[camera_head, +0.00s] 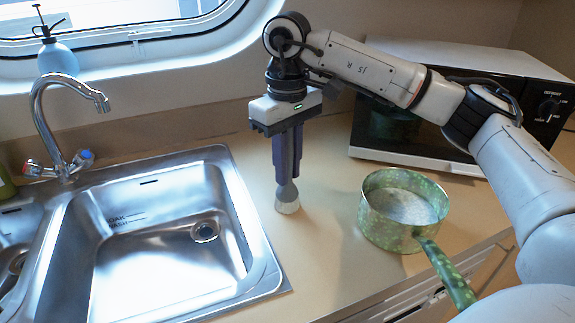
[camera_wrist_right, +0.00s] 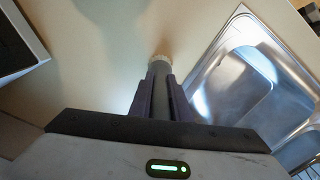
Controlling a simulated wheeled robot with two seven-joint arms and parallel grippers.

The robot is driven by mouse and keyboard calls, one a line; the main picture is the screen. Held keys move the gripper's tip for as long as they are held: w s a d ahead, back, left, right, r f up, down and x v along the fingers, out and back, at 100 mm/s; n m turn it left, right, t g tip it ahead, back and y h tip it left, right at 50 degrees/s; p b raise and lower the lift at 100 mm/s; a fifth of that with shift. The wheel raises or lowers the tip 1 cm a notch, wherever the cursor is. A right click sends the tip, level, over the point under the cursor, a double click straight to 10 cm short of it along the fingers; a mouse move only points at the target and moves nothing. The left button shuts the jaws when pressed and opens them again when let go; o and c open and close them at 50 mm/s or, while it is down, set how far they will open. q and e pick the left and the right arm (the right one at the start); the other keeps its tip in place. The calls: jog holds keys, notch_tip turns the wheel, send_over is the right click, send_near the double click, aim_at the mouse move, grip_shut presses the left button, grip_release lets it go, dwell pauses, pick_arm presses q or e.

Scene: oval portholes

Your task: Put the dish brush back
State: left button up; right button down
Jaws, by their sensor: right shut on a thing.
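The dish brush (camera_head: 287,197) has a grey handle and a pale round bristle head. My right gripper (camera_head: 287,172) is shut on its handle and holds it upright, bristles down, over the counter between the sink and the pot. I cannot tell whether the bristles touch the counter. In the right wrist view the brush head (camera_wrist_right: 160,61) shows beyond the dark fingers of my right gripper (camera_wrist_right: 160,95). The upper handle is hidden between the fingers. My left gripper is not in view.
A steel sink (camera_head: 262,262) with a tap (camera_head: 62,110) lies left of the brush. A green speckled pot (camera_head: 385,228) stands to the right, its handle toward the front edge. A microwave (camera_head: 430,150) stands behind it. A blue spray bottle (camera_head: 57,58) is on the window ledge.

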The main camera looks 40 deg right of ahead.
jog(key=c, duration=1.7)
grip_release()
jog(key=shift+o, duration=0.2)
jog(key=shift+r, duration=0.55)
notch_tip(320, 180, up, 11)
jog(key=shift+f+p, duration=0.15)
jog(key=shift+p, duration=0.9)
jog(key=shift+r, duration=0.2)
